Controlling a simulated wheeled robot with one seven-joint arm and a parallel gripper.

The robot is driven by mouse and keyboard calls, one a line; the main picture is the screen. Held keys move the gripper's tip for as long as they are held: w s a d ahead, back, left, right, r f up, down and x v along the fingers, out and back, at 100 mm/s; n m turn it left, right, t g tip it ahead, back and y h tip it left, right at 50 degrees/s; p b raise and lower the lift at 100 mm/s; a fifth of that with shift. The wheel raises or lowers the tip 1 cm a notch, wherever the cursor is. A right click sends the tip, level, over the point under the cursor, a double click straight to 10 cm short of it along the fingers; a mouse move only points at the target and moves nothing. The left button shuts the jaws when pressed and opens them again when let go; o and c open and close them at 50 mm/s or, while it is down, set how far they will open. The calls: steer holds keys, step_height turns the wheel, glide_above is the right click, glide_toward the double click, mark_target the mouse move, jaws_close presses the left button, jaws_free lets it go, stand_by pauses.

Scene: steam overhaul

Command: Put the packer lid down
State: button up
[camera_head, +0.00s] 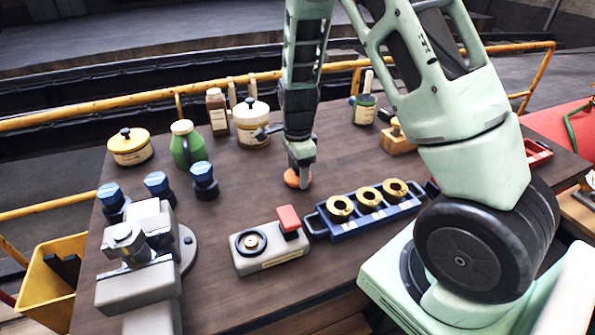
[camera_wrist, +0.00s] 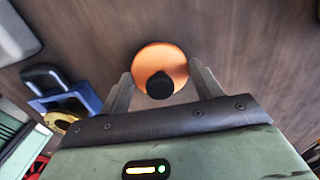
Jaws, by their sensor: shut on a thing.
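The packer lid appears to be the round orange disc with a black knob (camera_wrist: 160,62) in the wrist view. In the head view its orange edge (camera_head: 292,181) shows below my gripper (camera_head: 300,165), at the middle of the table. My gripper is shut on the black knob, with one finger on each side of it in the wrist view (camera_wrist: 160,88). The lid looks level and is at or just above the brown tabletop (camera_head: 235,195). I cannot tell whether it touches the wood.
A grey box with a black ring and red block (camera_head: 268,245) and a blue tray of brass rings (camera_head: 318,224) stand in front. Blue-capped jars (camera_head: 204,182), a green jug (camera_head: 186,146) and a cream pot (camera_head: 251,128) stand left and behind. Bare wood surrounds the lid.

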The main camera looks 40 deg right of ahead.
steer(key=shift+f, duration=0.35)
steer(key=shift+f, duration=0.2)
steer(key=o, duration=1)
steer(key=shift+r, duration=0.2)
